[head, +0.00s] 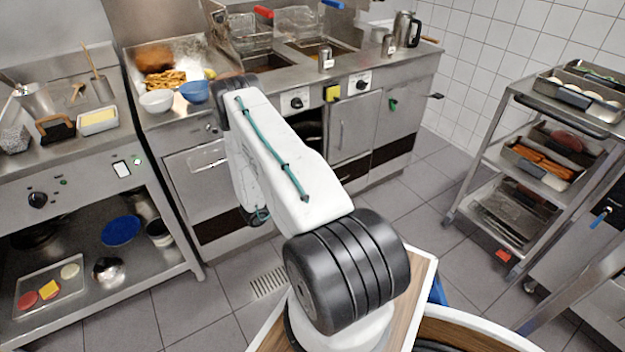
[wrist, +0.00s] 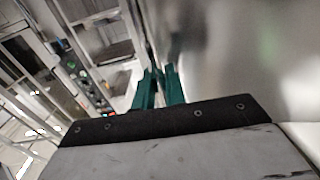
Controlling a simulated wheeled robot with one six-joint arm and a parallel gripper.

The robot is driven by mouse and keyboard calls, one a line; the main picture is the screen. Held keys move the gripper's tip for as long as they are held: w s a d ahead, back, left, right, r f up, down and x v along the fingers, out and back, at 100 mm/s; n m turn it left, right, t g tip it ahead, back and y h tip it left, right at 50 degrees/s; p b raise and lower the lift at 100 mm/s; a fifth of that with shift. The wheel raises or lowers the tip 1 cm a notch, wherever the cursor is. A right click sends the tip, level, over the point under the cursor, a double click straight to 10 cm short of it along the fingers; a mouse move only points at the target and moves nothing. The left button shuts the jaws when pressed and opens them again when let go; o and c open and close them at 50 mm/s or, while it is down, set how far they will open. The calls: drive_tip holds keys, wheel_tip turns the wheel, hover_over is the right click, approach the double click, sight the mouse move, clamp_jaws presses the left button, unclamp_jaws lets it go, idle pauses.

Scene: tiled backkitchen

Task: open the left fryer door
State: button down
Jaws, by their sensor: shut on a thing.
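The fryer (head: 340,92) stands at the back centre in the head view, with two control knobs on its front. A dark opening (head: 312,126) shows under the left knob, just right of my arm, so the left fryer door stands at least partly open; my arm hides most of it there. In the wrist view a broad blurred steel surface, likely the left fryer door (wrist: 240,55), fills the right side. My gripper (wrist: 160,78) has its teal fingers close together on a thin upright part, likely the door handle. The exact contact is blurred.
The right fryer door (head: 352,128) is shut. A steel cabinet front (head: 190,165) stands left of my arm. A rack with trays (head: 510,145) stands at the right. A worktable (head: 60,165) stands at the left. Tiled floor (head: 180,310) is free in front.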

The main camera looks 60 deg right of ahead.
drive_tip(key=w+v, duration=0.1)
drive_tip(key=v, duration=1)
drive_tip(key=shift+w+d, duration=0.4)
drive_tip(key=c, duration=1.5)
unclamp_jaws()
drive_tip(key=shift+c, duration=0.2)
drive_tip(key=v, duration=0.7)
drive_tip(key=shift+w+a, duration=0.25)
drive_tip(key=shift+a, duration=0.05)
